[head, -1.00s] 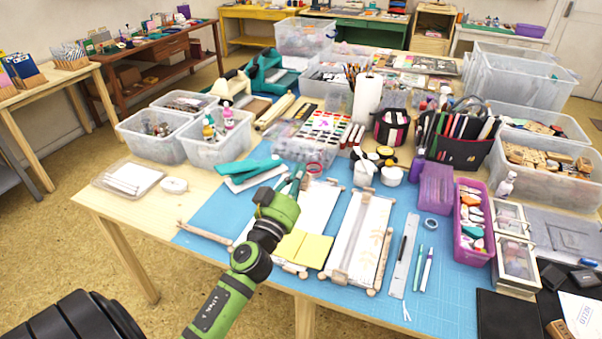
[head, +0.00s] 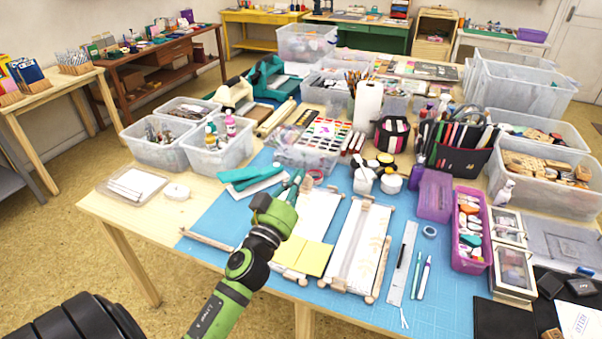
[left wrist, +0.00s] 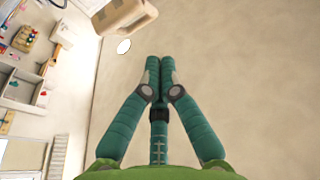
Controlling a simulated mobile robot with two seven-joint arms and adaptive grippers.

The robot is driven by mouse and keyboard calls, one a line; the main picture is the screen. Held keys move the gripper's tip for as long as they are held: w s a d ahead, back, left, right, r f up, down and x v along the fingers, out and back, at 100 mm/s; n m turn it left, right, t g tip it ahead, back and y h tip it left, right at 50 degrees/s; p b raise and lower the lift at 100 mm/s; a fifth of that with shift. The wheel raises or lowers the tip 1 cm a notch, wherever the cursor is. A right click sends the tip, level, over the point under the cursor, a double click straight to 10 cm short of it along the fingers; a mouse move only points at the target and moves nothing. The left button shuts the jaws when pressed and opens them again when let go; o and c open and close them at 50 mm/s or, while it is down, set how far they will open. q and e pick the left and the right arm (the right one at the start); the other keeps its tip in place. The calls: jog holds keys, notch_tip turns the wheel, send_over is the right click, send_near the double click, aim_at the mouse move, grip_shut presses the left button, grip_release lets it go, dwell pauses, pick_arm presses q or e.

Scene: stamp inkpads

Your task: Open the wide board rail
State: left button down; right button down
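A wide board with a white sheet (head: 318,212) and yellow squares (head: 302,256) lies on the blue mat, partly hidden by my left arm. A thin wooden rail (head: 207,240) with small end knobs lies at its left on the mat. A narrower board (head: 357,245) with a pale leaf print and wooden end pieces lies to its right. I cannot tell for sure which rail is the wide board's. My left gripper (head: 297,183) is above the far part of the wide board. Its fingers are together and empty in the left wrist view (left wrist: 159,62). My right gripper is out of view.
A ruler (head: 402,262) and pens lie right of the narrower board. Clear bins (head: 218,150) and a purple tray (head: 470,232) stand around. The mat's front left is mostly bare.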

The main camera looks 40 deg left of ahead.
pick_arm(q)
jog(key=shift+b+v, duration=0.9)
jog(key=shift+v, duration=2.5)
jog(key=s+d+f+n+g, duration=0.1)
jog(key=s+f+g, duration=0.2)
jog(key=f+g, duration=0.3)
jog(key=s+d+f+n+g, duration=0.1)
jog(key=s+d+f+g, duration=0.15)
jog(key=f, duration=0.65)
jog(key=s+d+f+m+g+h, duration=0.25)
jog(key=s+d+f+g, duration=0.2)
jog(key=s, duration=0.25)
jog(key=s+d+f+m+g+h, duration=0.2)
jog(key=s+d+f+m+g, duration=0.15)
jog(key=s+d, duration=0.25)
notch_tip(320, 180, down, 22)
jog(key=s+g, duration=0.2)
jog(key=s+a+f, duration=0.3)
jog(key=s+f, duration=1.2)
jog(key=shift+g, duration=0.45)
jog(key=c, duration=1.4)
grip_release()
jog(key=shift+s+f+y, duration=0.2)
jog(key=shift+s+y, duration=0.05)
jog(key=shift+s, duration=0.4)
